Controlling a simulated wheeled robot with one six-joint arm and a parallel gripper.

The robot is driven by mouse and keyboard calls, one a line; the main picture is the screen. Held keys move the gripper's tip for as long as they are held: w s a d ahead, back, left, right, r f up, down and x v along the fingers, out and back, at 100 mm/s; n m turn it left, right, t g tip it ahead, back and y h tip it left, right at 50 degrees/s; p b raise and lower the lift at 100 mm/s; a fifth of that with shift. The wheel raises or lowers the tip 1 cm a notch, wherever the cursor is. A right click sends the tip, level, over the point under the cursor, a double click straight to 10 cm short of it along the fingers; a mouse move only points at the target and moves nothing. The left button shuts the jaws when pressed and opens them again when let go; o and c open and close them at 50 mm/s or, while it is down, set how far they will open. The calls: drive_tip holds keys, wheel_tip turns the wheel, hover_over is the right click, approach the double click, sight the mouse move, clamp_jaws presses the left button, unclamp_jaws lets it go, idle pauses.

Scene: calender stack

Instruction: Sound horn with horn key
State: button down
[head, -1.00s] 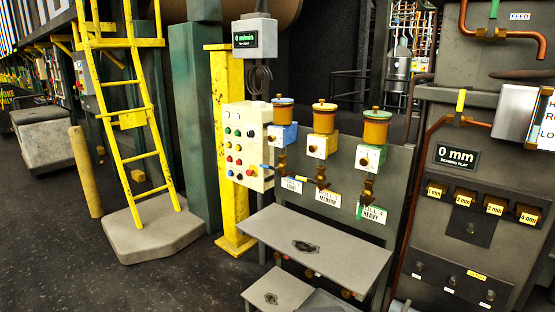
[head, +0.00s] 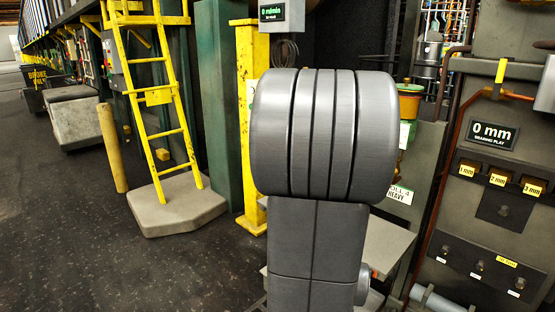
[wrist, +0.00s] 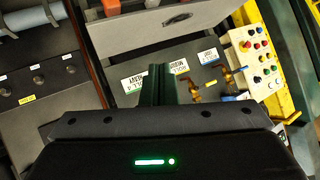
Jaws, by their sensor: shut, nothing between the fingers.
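My gripper (wrist: 159,72) shows in the wrist view as two dark fingers pressed together with nothing between them. The cream control box (wrist: 257,62) with rows of coloured buttons is at the upper right of that view, apart from the fingers. I cannot pick out a horn key or a horn button; the legends are too small to read. In the head view my own arm stands in front of the control box and hides it. My gripper is hidden there too.
The wrist view is turned roughly upside down. A grey shelf (wrist: 150,30) and brass valves (wrist: 195,90) with label plates lie near the fingers. In the head view a yellow post (head: 251,130) and ladder (head: 158,97) stand left. Dark floor (head: 70,215) is clear at lower left.

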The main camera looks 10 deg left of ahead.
drive_tip(key=w+d+f+m+t+h+b, duration=0.3)
drive_tip(key=w+d+f+m, duration=0.4)
drive_tip(key=d, duration=0.5)
wheel_tip(320, 180, down, 3)
drive_tip(key=w+h+b, duration=0.1)
drive_tip(key=w+h, duration=0.1)
drive_tip(key=shift+d+r+h, duration=0.15)
drive_tip(key=shift+d+h, duration=0.1)
drive_tip(key=shift+h, duration=0.15)
drive_tip(key=shift+w, duration=0.1)
